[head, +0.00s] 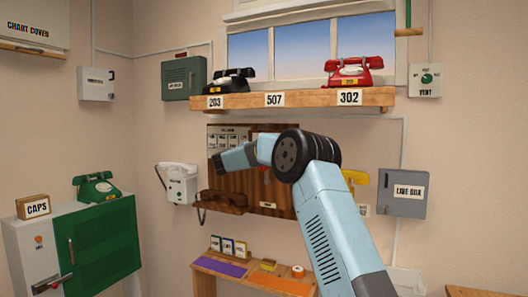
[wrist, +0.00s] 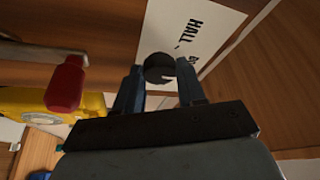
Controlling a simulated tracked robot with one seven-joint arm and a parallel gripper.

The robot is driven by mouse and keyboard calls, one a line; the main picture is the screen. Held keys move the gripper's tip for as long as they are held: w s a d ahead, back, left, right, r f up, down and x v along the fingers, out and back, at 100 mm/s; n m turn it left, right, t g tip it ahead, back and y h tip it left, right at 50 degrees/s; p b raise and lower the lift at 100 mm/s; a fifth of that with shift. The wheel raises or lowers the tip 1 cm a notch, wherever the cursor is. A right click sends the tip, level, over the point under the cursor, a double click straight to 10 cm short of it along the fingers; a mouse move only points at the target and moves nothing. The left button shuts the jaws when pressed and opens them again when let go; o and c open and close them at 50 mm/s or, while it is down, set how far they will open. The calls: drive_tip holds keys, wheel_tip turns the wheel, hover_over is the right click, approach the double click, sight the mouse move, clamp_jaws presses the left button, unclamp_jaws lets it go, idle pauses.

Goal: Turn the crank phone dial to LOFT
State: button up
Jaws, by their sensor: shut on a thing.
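The crank phone is a dark wooden panel (head: 283,190) on the wall below the shelf, with a pale lettered card (head: 228,132) at its upper left. A red crank grip shows at its middle (head: 265,174) and in the wrist view (wrist: 65,85). In the wrist view, my gripper (wrist: 159,80) has its two fingers on either side of a dark round knob (wrist: 158,66), shut on it. Beside the knob is a white label (wrist: 205,28) reading "HALL" and a cut-off word. No LOFT marking is readable. My arm hides part of the panel in the head view.
A shelf (head: 375,97) above holds a black phone (head: 229,82) and a red phone (head: 352,72). A white wall phone (head: 178,183) hangs to the left. A yellow phone (head: 355,178) and grey line box (head: 402,194) are to the right. A small bench (head: 240,274) stands below.

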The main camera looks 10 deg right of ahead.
drive_tip(key=m+g, duration=0.1)
drive_tip(key=m, duration=0.2)
drive_tip(key=m+g+y, duration=0.1)
drive_tip(key=m, duration=0.2)
drive_tip(key=shift+d+y, duration=0.1)
drive_tip(key=shift+y, duration=0.2)
drive_tip(key=m+y, duration=0.2)
drive_tip(key=m, duration=0.2)
drive_tip(key=shift+m, duration=0.4)
drive_tip(key=o, duration=1.1)
drive_tip(key=shift+r, duration=0.15)
drive_tip(key=shift+c, duration=0.2)
drive_tip(key=shift+s+a+r, duration=0.2)
drive_tip(key=shift+s+a, duration=0.1)
drive_tip(key=shift+a, duration=0.15)
drive_tip(key=v, duration=1.2)
drive_tip(key=shift+a+r, duration=0.15)
drive_tip(key=shift+a, duration=0.1)
